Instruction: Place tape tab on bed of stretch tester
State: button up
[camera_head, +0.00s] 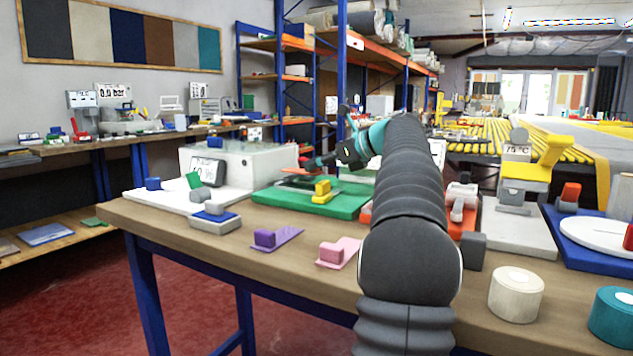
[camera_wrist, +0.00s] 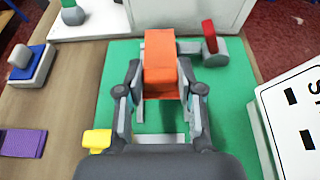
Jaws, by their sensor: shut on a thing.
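My gripper (camera_wrist: 162,85) is shut on an orange tape tab (camera_wrist: 160,55), a block on a flat strip, held between the two fingers above a green bed (camera_wrist: 226,105). I take this bed as the stretch tester's. In the head view my gripper (camera_head: 312,164) reaches over the same green bed (camera_head: 291,204), with the orange tab (camera_head: 296,171) at its tip. A red-handled grey clamp (camera_wrist: 210,42) stands beyond the tab to the right. A yellow block (camera_wrist: 96,141) sits at the bed's near left edge. I cannot tell whether the tab touches the bed.
A white machine (camera_head: 252,162) stands behind left of the green bed. A purple tab (camera_head: 277,238) and a pink tab (camera_head: 339,252) lie at the table's front. A grey-and-blue block (camera_head: 214,219) sits left of them. A white labelled panel (camera_wrist: 297,118) stands close on the right.

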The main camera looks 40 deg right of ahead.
aim_at(318, 174)
jog(key=shift+w+f+b, duration=0.15)
jog(key=shift+f+b, duration=0.7)
jog(key=shift+f, duration=1.2)
jog(key=shift+f, duration=0.1)
jog(key=o, duration=0.7)
jog(key=shift+d, duration=0.1)
jog(key=p+v, duration=0.2)
jog(key=v, duration=1)
